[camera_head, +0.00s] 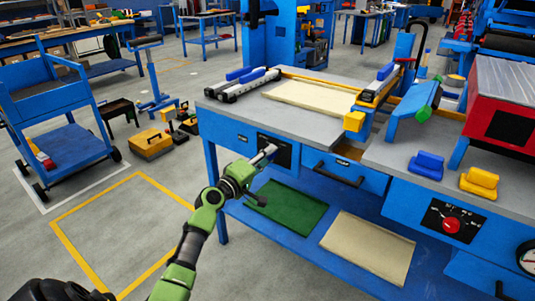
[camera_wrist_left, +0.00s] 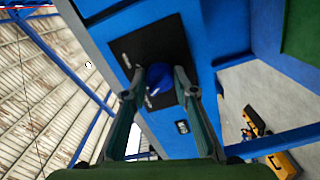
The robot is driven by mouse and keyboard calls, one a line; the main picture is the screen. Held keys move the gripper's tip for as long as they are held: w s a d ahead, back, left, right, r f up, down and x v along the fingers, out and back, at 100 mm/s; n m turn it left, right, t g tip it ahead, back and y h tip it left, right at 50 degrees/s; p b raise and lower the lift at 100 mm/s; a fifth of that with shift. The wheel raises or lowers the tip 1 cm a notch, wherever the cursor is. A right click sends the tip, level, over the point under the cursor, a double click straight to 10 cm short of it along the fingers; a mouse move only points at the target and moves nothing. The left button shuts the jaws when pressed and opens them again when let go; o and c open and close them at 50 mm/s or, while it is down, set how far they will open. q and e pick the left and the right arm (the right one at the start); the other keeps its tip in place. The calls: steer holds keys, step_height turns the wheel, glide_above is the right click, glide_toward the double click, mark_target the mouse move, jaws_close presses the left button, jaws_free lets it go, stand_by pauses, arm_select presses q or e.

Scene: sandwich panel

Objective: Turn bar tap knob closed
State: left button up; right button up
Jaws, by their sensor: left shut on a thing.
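The tap knob (camera_wrist_left: 158,76) is round and blue and sits on a black plate (camera_wrist_left: 150,42) on the blue bench front, seen in the left wrist view. My left gripper (camera_wrist_left: 159,88) is shut on the knob, one finger on each side of it. In the head view, my left gripper (camera_head: 267,153) reaches up to the black plate (camera_head: 284,152) under the bench top, and the knob is hidden there. I cannot read the knob's turn angle. My right gripper is not in view.
A red knob (camera_head: 451,225) sits on another black dial plate at the right. A drawer with a dark handle (camera_head: 338,174) is right of my gripper. A green sheet (camera_head: 287,207) and a beige sheet (camera_head: 367,248) lie on the lower shelf. Floor at the left front is clear.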

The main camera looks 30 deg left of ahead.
arm_select(q)
steer(key=shift+n+p, duration=0.6)
steer(key=shift+n, duration=1.2)
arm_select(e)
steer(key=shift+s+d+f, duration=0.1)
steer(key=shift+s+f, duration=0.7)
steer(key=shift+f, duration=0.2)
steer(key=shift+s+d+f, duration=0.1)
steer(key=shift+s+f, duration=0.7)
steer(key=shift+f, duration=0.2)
arm_select(q)
steer(key=o, duration=1.1)
steer(key=s, duration=1.2)
steer(key=shift+a, duration=0.25)
steer(key=shift+d, duration=0.1)
